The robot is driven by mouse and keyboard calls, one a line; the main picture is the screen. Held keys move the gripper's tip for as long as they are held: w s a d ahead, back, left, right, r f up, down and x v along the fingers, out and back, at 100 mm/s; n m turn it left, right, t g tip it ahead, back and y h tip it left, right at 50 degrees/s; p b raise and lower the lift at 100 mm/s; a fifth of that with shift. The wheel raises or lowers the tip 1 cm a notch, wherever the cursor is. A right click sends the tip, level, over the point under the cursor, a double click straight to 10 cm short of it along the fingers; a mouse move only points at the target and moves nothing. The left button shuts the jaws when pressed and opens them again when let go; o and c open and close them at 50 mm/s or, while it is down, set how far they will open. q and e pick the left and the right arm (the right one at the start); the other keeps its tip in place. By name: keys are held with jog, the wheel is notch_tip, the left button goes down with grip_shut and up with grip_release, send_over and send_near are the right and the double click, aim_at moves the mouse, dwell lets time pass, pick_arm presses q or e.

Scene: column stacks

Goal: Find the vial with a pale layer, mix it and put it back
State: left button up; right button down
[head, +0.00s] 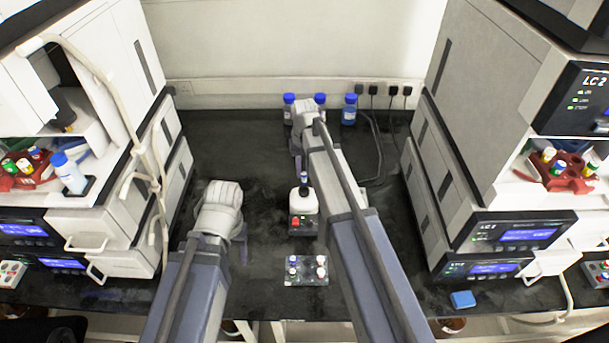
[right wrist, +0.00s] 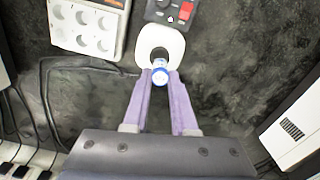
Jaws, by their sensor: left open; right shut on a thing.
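My right gripper (head: 301,170) is shut on a vial with a blue cap (head: 304,178). The vial is upright, at the dark cup of the white mixer (head: 303,204). In the right wrist view the purple fingers (right wrist: 161,82) close on either side of the blue-capped vial (right wrist: 160,73), with the mixer (right wrist: 172,45) around and beyond it. I cannot tell whether the vial touches the cup, and its contents are hidden. A small rack (head: 306,281) with several capped vials stands in front of the mixer. My left gripper (head: 242,251) is open, left of the rack.
Instrument stacks (head: 486,120) stand on both sides. Blue-capped bottles (head: 349,110) stand at the back wall by cables. A white block with round recesses (right wrist: 88,27) lies beside the mixer. A blue block (head: 463,299) lies at front right. The bench left of the mixer is clear.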

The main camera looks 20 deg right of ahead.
aim_at(304, 181)
jog(key=shift+w+d, duration=0.15)
jog(key=shift+w, duration=0.25)
jog(key=shift+s, duration=0.1)
jog(key=shift+f+b, duration=1.9)
jog(key=shift+b, duration=0.1)
jog(key=shift+f+b, duration=1.25)
dwell(1.2)
jog(key=shift+r, duration=0.15)
dwell(1.6)
notch_tip(304, 181, up, 6)
jog(key=p, duration=0.6)
dwell(0.4)
